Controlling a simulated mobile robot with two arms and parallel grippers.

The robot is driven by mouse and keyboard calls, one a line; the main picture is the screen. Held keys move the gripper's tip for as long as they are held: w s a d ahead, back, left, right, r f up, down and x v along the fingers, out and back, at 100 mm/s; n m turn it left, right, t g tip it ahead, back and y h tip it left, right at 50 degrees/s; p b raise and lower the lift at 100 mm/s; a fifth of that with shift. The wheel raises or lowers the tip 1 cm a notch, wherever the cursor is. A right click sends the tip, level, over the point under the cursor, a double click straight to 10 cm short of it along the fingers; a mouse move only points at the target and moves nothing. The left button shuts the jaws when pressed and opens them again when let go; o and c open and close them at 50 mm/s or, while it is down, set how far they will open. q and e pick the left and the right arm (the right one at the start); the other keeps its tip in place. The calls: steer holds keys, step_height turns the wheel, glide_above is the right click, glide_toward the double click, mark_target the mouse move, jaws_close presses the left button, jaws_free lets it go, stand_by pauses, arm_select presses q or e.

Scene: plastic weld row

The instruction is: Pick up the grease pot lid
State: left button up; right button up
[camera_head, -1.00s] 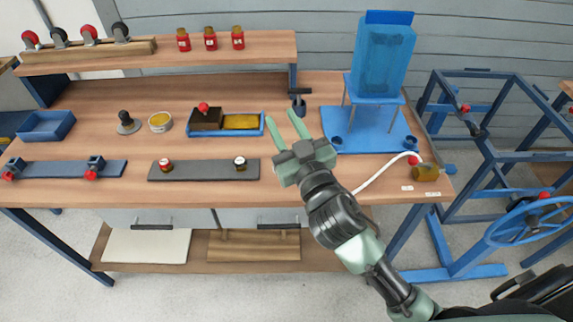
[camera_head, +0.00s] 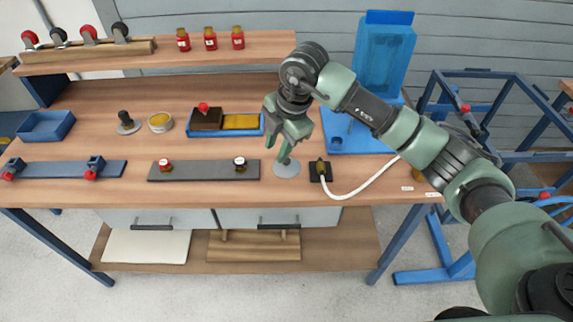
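The likely grease pot lid (camera_head: 128,124), a grey disc with an upright black knob, lies on the left part of the bench. Directly right of it stands an open round tin with yellow contents (camera_head: 160,123), likely the grease pot. My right gripper (camera_head: 278,148) hangs fingers down over the middle of the bench, well right of both. Its fingers look apart, with nothing seen between them. My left gripper is not in view.
A grey disc (camera_head: 287,169) lies under my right gripper; a black block (camera_head: 321,174) with a white hose is beside it. A blue tray (camera_head: 253,133) stands between gripper and tin. Strips with knobs (camera_head: 204,172) line the front. A raised shelf (camera_head: 270,46) runs behind.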

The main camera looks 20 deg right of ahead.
mark_target(287, 160)
steer(key=shift+m+h, duration=0.5)
steer(key=shift+h, duration=0.3)
steer(key=d+f, duration=0.1)
steer(key=f, duration=0.1)
steer(key=w+d+f+p, duration=0.1)
steer(key=f, duration=0.1)
steer(key=w+d+f, duration=0.1)
steer(key=f, duration=0.2)
jaws_close()
